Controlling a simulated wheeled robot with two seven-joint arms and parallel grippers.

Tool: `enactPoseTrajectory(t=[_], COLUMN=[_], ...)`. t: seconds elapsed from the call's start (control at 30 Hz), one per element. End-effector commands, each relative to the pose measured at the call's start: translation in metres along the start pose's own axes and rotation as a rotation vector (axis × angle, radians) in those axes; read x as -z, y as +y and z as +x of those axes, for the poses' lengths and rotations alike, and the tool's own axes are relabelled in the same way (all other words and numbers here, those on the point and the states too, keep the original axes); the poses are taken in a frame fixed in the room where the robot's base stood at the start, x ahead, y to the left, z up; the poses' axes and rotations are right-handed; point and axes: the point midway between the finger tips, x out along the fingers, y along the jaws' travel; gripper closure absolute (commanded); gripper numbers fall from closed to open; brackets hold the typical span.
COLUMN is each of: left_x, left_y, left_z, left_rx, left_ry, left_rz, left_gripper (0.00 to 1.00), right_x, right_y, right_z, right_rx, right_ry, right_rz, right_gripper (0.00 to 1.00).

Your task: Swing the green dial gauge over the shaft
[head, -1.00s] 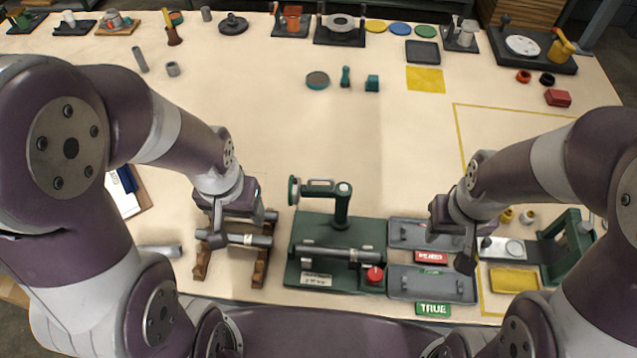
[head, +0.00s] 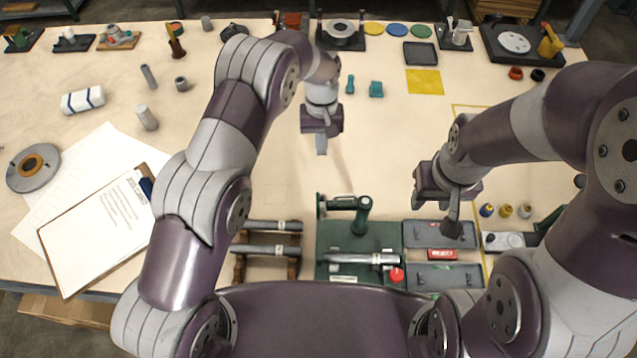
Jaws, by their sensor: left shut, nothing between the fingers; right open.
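The green dial gauge (head: 345,203) stands on the green base (head: 336,240). Its post is at the base's far right part, and its arm points left in the picture with the dial at the left end. A grey shaft (head: 345,258) lies across the near part of the base, a little nearer than the gauge arm. My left gripper (head: 321,148) is shut and empty, pointing down beyond the gauge and apart from it. My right gripper (head: 452,228) is open above the grey trays, right of the base.
A wooden rack (head: 238,262) with two shafts stands left of the base. A red button (head: 397,275) is at the base's near right corner. Grey trays (head: 462,243) with a red label lie right of it. A clipboard (head: 95,235) lies left. The table's middle is largely clear.

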Motion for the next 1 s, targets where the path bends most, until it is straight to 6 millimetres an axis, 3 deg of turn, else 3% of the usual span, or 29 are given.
enactPoseTrajectory(t=[0.03,0.2,0.33,0.4,0.5,0.7,1.0], left_x=[0.003,0.003,0.002,-0.011,-0.022,-0.031,-0.032], left_y=[-0.001,-0.001,-0.001,0.0,-0.001,-0.001,-0.001], left_z=[0.024,0.058,0.082,0.072,0.082,0.094,0.096], left_rx=[0.0,0.0,0.0,0.001,0.001,0.0,0.0], left_ry=[0.0,0.001,0.001,-0.001,-0.001,0.001,0.002], left_rz=[0.0,0.0,0.001,0.002,0.002,0.001,0.0], left_gripper=[1.0,1.0,1.0,1.0,1.0,1.0,1.0], right_x=[-0.003,-0.007,-0.009,-0.007,-0.005,-0.005,-0.005], right_y=[0.0,0.0,0.0,0.0,0.0,0.0,0.0], right_z=[0.026,0.063,0.08,0.056,0.048,0.044,0.045], right_rx=[0.0,0.0,0.0,0.0,0.0,0.0,0.0], right_ry=[-0.001,0.0,0.0,-0.001,0.002,0.0,0.0], right_rz=[0.0,0.0,0.0,0.0,0.0,0.0,0.0], right_gripper=[0.57,0.57,0.57,0.57,0.57,0.57,0.57])
